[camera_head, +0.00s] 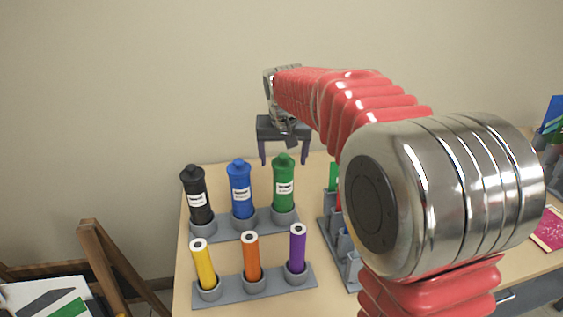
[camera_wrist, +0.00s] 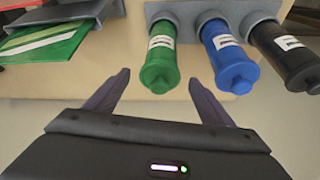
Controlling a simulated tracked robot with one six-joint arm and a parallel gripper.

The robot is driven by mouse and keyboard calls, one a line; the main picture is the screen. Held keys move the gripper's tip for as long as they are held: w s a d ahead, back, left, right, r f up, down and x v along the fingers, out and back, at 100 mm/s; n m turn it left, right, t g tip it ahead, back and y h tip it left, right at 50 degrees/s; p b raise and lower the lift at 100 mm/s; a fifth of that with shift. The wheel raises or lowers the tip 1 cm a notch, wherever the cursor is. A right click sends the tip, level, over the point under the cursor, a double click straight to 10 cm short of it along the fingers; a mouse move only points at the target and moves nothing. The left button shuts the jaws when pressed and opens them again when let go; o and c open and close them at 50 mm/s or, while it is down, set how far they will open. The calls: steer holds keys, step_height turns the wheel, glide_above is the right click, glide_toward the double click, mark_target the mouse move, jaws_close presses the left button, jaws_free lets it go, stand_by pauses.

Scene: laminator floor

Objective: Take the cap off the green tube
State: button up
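The green tube (camera_head: 284,186) stands upright in a grey holder at the back right of the tube group, its green cap (camera_head: 284,160) on top. In the wrist view the green tube (camera_wrist: 161,58) shows between and beyond the fingertips, its cap (camera_wrist: 157,84) toward me. My gripper (camera_head: 284,162) is open and empty, pointing down above and behind the tubes. In the wrist view my gripper (camera_wrist: 158,78) has its two dark fingers spread wide, one on each side of the cap's line. I cannot tell its exact height above the cap.
A blue tube (camera_head: 241,190) and a black tube (camera_head: 197,196) stand left of the green one. Yellow (camera_head: 205,265), orange (camera_head: 251,258) and purple (camera_head: 297,250) sticks stand in a front holder. A grey rack (camera_head: 328,229) stands to the right, partly hidden by my arm.

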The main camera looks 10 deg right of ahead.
mark_target(284, 157)
steer(key=c, duration=1.1)
step_height(284, 157, up, 10)
stand_by(0.7)
